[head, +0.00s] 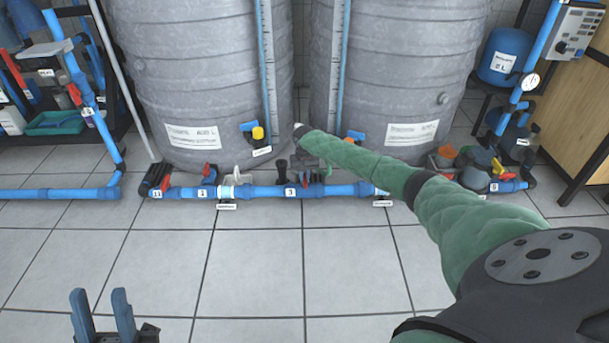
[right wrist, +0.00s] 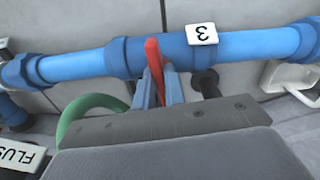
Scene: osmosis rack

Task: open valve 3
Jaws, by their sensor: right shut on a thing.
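The number 3 label sits on the blue pipe in front of the grey tanks; the label shows in the head view (head: 290,192) and upside down in the right wrist view (right wrist: 202,33). Beside it, the red valve handle (right wrist: 154,60) points across the blue pipe in the right wrist view. My right gripper (right wrist: 157,88) is shut on this handle, with a blue finger on each side. In the head view, my green-sleeved right arm reaches to the pipe, and the handle is hard to make out there. My left gripper (head: 103,312) is open and empty above the floor at lower left.
Two grey tanks (head: 195,80) stand behind the pipe (head: 260,191). Other red valve handles (head: 207,172) sit further left along it. A green hose (right wrist: 85,115) curves beside my right gripper. The tiled floor (head: 250,265) in front is clear.

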